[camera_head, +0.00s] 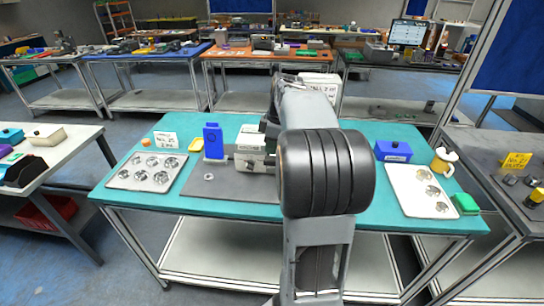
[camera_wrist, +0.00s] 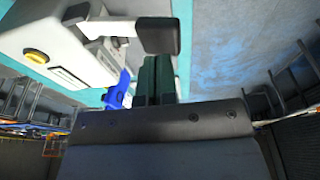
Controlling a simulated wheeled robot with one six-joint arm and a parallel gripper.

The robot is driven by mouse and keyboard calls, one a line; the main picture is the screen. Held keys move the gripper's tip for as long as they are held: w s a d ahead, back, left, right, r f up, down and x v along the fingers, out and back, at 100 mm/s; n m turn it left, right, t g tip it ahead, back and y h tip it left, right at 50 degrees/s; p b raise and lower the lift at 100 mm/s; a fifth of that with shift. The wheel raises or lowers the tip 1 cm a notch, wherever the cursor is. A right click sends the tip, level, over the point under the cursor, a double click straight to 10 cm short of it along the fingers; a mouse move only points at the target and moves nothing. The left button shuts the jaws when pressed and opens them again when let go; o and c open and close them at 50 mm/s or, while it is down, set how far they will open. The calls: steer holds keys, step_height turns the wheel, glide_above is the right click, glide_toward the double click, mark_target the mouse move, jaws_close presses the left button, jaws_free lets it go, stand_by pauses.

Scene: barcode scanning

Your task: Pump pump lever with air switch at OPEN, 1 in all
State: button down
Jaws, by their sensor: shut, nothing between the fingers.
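A light grey box-shaped device (camera_head: 250,148) stands on the dark mat in the middle of the teal table. In the wrist view its body (camera_wrist: 75,50) fills the upper left, with a yellow round knob (camera_wrist: 37,57) and a label plate. A pale lever with a dark grip, which looks like the pump lever (camera_wrist: 158,35), sticks out from it to the right. My gripper (camera_wrist: 156,65) is shut and empty, its fingertips just below the lever grip in the picture; I cannot tell whether they touch. The air switch setting cannot be read.
A blue stand (camera_head: 213,141) is left of the device. A metal tray with round hollows (camera_head: 120,177) lies further left, and a pale tray (camera_head: 405,185) lies right. A blue box (camera_head: 393,151) and a yellow-white bottle (camera_head: 443,162) stand at the right. The front table strip is clear.

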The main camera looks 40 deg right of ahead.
mark_target(272, 167)
steer(key=shift+f, duration=0.15)
step_height(272, 167, down, 8)
steer(key=b, duration=0.6)
steer(key=shift+f+b, duration=0.2)
steer(key=shift+b, duration=0.1)
steer(key=shift+r, duration=0.2)
step_height(272, 167, up, 8)
steer(key=p, duration=0.7)
steer(key=shift+r, duration=0.1)
stand_by(0.4)
step_height(272, 167, up, 4)
steer(key=p, duration=0.3)
steer(key=shift+r, duration=0.1)
stand_by(0.4)
